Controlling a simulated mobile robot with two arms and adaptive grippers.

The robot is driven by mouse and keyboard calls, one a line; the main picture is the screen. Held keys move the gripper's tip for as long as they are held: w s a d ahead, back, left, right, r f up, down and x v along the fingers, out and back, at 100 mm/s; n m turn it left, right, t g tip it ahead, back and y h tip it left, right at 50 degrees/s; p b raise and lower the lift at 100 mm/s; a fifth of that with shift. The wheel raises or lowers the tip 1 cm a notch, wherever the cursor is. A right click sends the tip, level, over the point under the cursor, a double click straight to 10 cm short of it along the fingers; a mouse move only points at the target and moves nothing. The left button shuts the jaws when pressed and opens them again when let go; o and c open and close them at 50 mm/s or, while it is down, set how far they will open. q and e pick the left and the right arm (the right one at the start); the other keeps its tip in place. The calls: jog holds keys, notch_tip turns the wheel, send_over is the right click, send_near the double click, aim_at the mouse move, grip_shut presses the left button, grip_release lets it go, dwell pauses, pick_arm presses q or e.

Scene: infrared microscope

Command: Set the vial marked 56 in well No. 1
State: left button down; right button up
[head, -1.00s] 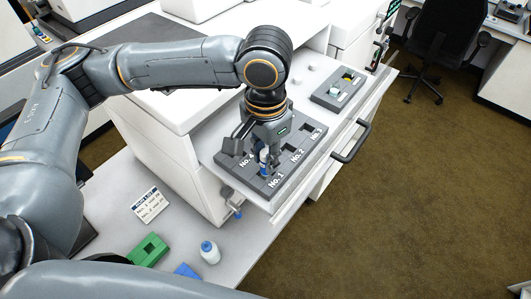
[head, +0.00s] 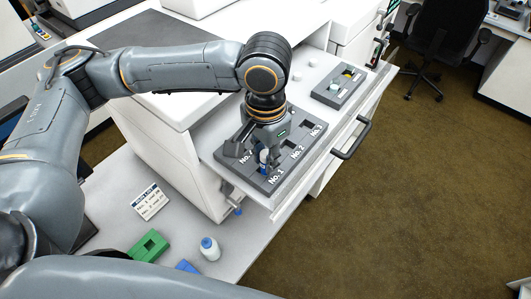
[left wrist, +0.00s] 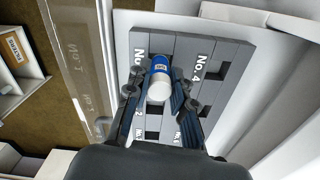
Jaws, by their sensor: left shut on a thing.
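My left gripper (head: 265,152) is shut on a blue vial with a white cap (left wrist: 160,76), whose marking I cannot read. In the head view the vial (head: 264,158) looks upright at the near end of the dark grey well plate (head: 299,163), by the label No. 1. The gripper points down and its fingers hide part of the plate. I cannot tell how deep the vial sits in a well. The labels No. 2 and No. 3 run to the right. My right gripper is not in view.
The plate lies on a pulled-out white drawer with a dark handle (head: 351,139). A small grey holder (head: 340,86) stands farther back on it.

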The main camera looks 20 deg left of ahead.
pick_arm(q)
jog(key=shift+f, duration=0.7)
jog(key=c, duration=1.1)
grip_release()
jog(key=shift+o, duration=0.3)
jog(key=o, duration=0.4)
jog(key=shift+c, duration=0.2)
jog(key=shift+r, duration=3)
